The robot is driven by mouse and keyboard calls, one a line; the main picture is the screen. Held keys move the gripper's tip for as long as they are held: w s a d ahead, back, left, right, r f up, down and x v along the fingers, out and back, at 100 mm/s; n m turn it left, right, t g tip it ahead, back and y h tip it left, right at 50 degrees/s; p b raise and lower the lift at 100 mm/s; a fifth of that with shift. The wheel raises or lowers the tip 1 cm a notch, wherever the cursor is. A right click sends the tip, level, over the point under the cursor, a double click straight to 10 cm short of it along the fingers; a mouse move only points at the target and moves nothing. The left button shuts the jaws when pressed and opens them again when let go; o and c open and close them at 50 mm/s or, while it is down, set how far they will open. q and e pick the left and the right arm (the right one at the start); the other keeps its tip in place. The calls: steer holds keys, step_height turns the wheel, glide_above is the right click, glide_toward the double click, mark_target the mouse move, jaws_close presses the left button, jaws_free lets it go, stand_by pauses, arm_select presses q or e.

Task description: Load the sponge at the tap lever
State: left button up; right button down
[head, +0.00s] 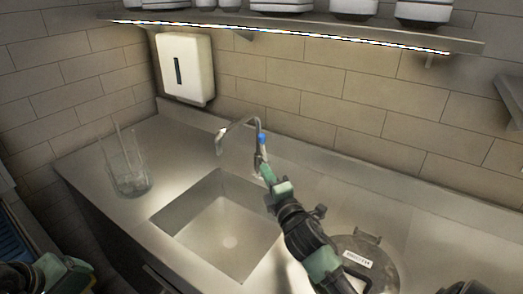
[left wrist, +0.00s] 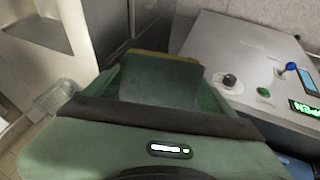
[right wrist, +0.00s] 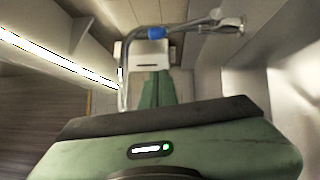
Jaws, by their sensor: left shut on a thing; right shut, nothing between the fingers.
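The tap (head: 238,126) stands behind the sink, with a blue-marked part at its lever (head: 262,138). That blue part also shows in the right wrist view (right wrist: 155,31). My right gripper (head: 268,173) is shut and empty, its fingertips just below the blue part; I cannot tell whether they touch the tap. My left gripper (head: 60,275) is at the lower left, away from the sink. In the left wrist view it is shut on a dark green thing with a yellowish edge, apparently the sponge (left wrist: 165,55), mostly hidden by the fingers.
The sink basin (head: 225,235) is empty. A clear container (head: 128,175) stands left of it, and a round lid (head: 372,262) lies to the right. A white dispenser (head: 186,67) hangs on the wall. A grey machine (left wrist: 235,50) with knobs is beside my left gripper.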

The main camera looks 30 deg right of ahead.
mark_target(264, 138)
arm_select(q)
step_height(264, 138, up, 2)
steer(key=shift+r+p, duration=0.2)
steer(key=shift+p, duration=0.85)
steer(key=shift+r+p, duration=0.5)
steer(key=shift+r, duration=0.2)
arm_select(e)
steer(key=w+d+r, duration=0.1)
steer(key=w+d, duration=0.4)
steer(key=w, duration=0.5)
steer(key=shift+w+d+r, duration=0.15)
steer(key=shift+w+d, duration=0.05)
steer(key=shift+d, duration=0.05)
